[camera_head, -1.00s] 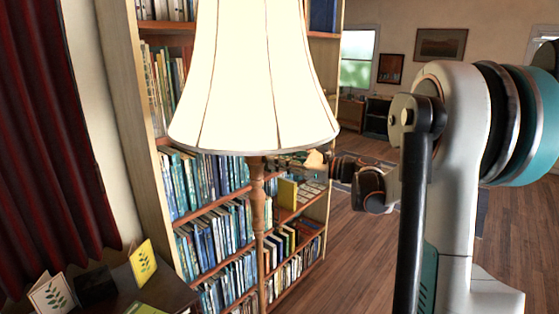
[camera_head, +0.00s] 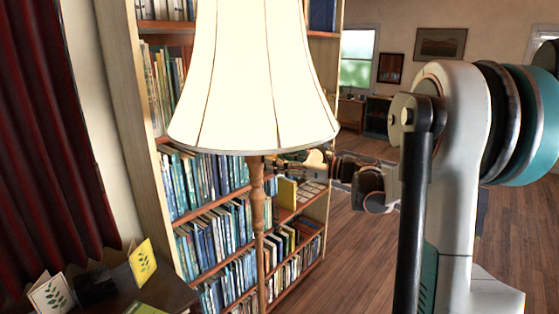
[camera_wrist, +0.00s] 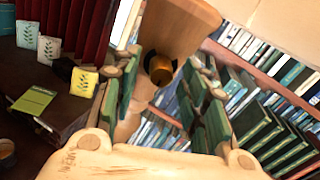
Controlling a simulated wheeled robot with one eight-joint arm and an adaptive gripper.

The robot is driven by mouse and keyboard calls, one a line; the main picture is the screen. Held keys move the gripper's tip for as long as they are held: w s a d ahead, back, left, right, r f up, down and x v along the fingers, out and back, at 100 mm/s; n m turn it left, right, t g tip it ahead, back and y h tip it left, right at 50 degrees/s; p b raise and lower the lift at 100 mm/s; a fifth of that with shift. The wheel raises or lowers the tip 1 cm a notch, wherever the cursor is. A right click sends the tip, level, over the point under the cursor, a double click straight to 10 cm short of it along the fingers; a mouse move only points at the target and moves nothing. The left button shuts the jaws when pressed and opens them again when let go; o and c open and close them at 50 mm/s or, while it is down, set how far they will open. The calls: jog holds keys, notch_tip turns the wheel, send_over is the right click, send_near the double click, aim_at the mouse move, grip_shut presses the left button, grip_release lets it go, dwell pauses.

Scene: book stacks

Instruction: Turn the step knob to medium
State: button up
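The lit lamp has a cream shade (camera_head: 255,90) on a turned wooden stem (camera_head: 257,205). In the wrist view the wooden lamp body (camera_wrist: 172,30) comes down from the top, and a small round knob (camera_wrist: 160,70), dark-rimmed and orange-brown, stands out from it. My gripper (camera_wrist: 164,88) is open, its green-padded fingers to the left and right of the knob, with gaps showing on both sides. In the head view my gripper (camera_head: 282,167) reaches from the right to beside the stem, just under the shade. The knob cannot be made out there.
A tall bookcase (camera_head: 145,150) full of books stands close behind the lamp. A dark table (camera_head: 165,290) with cards (camera_head: 143,262) is at lower left, beside a red curtain (camera_head: 50,130). Open wooden floor (camera_head: 345,265) lies to the right.

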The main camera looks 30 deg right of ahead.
jog(key=v, duration=1.2)
dwell(0.3)
